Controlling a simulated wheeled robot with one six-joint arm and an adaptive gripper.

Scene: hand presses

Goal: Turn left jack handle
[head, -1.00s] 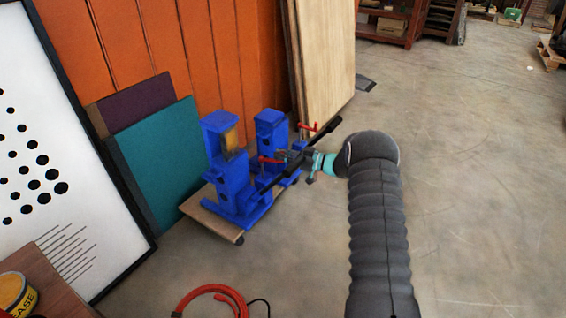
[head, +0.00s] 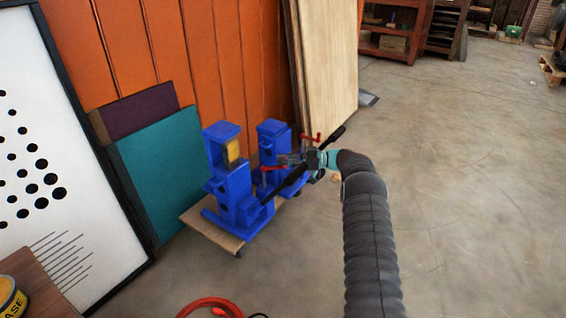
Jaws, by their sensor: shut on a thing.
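Two blue hand presses stand side by side: the left press (head: 237,205) is nearer, with a yellow part in its upper frame, and the right press (head: 271,132) is behind it. A long black jack handle (head: 339,133) slants up to the right from low on the left press. My gripper (head: 290,160) is at the handle, right of the presses, and is shut on it. The fingers are small and partly hidden. A red crank (head: 311,138) shows above the gripper, and another red lever (head: 271,168) shows beside the fingers.
The presses stand on a low wooden board with casters (head: 215,228). Teal (head: 165,165) and purple panels and a framed white board (head: 45,120) lean at left. Tall wood sheets (head: 328,60) stand behind. A red hose (head: 205,303) lies in front. Floor at right is clear.

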